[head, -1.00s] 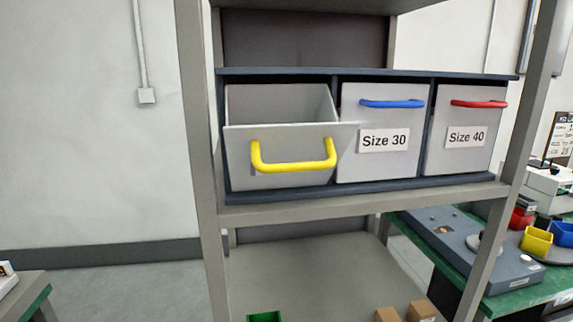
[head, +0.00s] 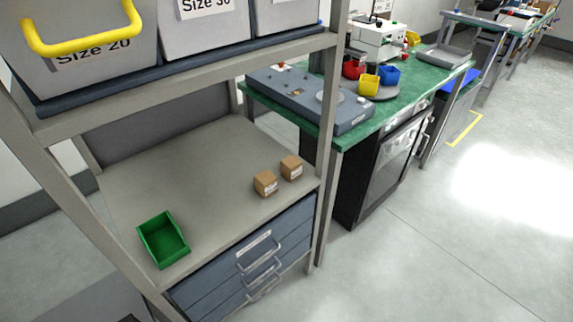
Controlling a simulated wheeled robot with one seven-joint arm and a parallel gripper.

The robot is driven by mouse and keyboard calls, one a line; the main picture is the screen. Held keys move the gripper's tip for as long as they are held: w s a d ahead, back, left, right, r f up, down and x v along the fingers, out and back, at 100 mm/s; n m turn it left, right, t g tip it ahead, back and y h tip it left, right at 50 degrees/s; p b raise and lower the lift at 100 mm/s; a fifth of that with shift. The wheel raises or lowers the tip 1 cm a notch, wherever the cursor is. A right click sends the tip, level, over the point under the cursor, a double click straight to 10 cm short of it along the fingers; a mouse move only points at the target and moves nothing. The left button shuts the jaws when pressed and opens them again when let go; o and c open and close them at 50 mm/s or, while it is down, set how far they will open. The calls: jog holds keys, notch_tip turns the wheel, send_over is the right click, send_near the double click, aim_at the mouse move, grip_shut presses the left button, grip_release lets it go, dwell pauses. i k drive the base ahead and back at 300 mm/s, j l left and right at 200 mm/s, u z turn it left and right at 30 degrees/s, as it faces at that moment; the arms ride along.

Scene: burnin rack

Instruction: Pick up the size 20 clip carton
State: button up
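Two small brown cartons stand on the rack's lower shelf (head: 200,175), near its right front corner. The left carton (head: 265,183) is a little nearer the front edge than the right carton (head: 291,167). Each has a white label too small to read, so I cannot tell which is size 20. The Size 20 drawer (head: 85,75) with a yellow handle is at the upper left, cut off by the picture's edge. My gripper is not in view.
A green open bin (head: 163,240) sits at the shelf's left front. Rack posts (head: 325,150) frame the shelf. Blue-grey drawers (head: 250,260) are below. A green-topped bench (head: 430,65) stands to the right. The floor at right is clear.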

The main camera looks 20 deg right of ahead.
aim_at(291, 167)
jog(key=i+l+u, duration=0.15)
jog(key=l, duration=0.3)
jog(key=i+l+u, duration=0.1)
jog(key=l, duration=0.4)
jog(key=i+l+u, duration=0.15)
jog(key=l, duration=0.35)
jog(key=l+u, duration=0.15)
jog(key=l, duration=0.35)
